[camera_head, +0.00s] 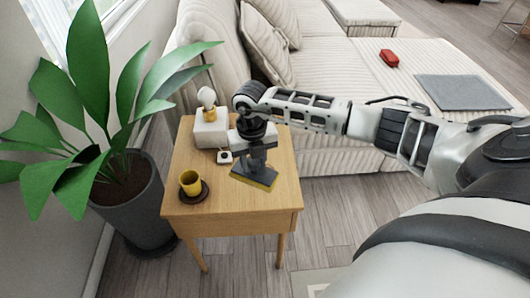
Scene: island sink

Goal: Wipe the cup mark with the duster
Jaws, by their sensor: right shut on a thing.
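My right gripper (257,163) reaches in from the right over the wooden side table and points down. It is shut on the duster (253,179), a dark grey block with a yellow underside edge. The duster is at or just above the tabletop, right of the middle; I cannot tell whether it touches. I see no cup mark on the bare wood; the duster and gripper hide part of the top. My left gripper is not in view.
On the side table (232,214), a white box (211,130) with a small yellow-and-white lamp (208,103) stands at the back, a small white item (224,157) beside it. A potted plant (132,205) is on the left, a striped sofa (330,60) behind. The table's front is clear.

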